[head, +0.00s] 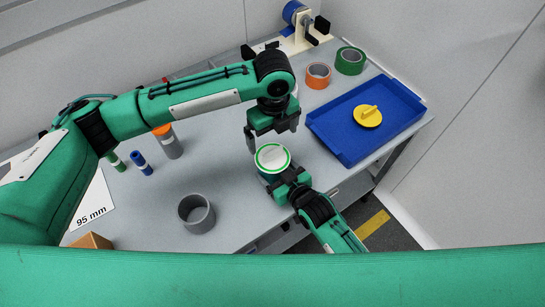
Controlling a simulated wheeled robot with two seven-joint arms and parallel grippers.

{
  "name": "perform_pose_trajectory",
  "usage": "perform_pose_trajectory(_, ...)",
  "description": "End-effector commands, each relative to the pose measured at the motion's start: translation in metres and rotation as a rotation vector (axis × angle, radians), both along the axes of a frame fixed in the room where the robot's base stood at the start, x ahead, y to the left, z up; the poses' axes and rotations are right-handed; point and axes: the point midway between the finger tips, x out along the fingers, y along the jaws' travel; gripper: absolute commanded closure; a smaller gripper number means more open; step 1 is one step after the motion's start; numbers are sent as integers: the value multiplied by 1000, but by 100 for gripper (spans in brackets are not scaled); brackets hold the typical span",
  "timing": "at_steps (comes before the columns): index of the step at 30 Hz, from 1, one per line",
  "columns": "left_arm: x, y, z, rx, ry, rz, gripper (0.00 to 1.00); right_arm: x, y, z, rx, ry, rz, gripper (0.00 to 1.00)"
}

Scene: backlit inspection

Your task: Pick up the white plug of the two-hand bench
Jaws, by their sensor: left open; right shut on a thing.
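The white plug (271,157) is a round white disc with a raised bar handle. It sits in the top of a round green-rimmed ring (260,167) near the front right of the bench. My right gripper (279,178) comes from below and is shut on this ring, at its near side; its fingertips are partly hidden. My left gripper (272,138) is open and empty, pointing down just behind and above the plug, apart from its handle. A yellow plug (368,118) with a similar handle lies in a blue tray (338,148) at the right.
An open grey ring (196,222) stands on the grey bench (150,205) at the front left. Orange (318,75) and green tape rolls (350,60), and a blue-reeled tape holder (296,14), stand at the back.

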Motion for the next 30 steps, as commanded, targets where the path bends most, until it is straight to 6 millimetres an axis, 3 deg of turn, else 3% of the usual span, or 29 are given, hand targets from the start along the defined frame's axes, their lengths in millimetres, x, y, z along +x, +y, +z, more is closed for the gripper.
perform_pose_trajectory(3,0,0,-18,-1,1,3,0,-2,-1,-6,-7,11,1,46)
perform_pose_trajectory(11,0,1,-35,-1,-1,3,0,-2,-1,-6,-8,12,1,46)
perform_pose_trajectory(20,-3,2,-76,-1,0,3,0,-3,-1,-7,-8,13,1,46)
perform_pose_trajectory(27,-2,1,-80,-3,-2,3,0,-3,-1,-7,-9,13,1,46)
perform_pose_trajectory(30,-2,1,-80,-3,-2,3,18,-3,-1,-7,-9,13,1,46)
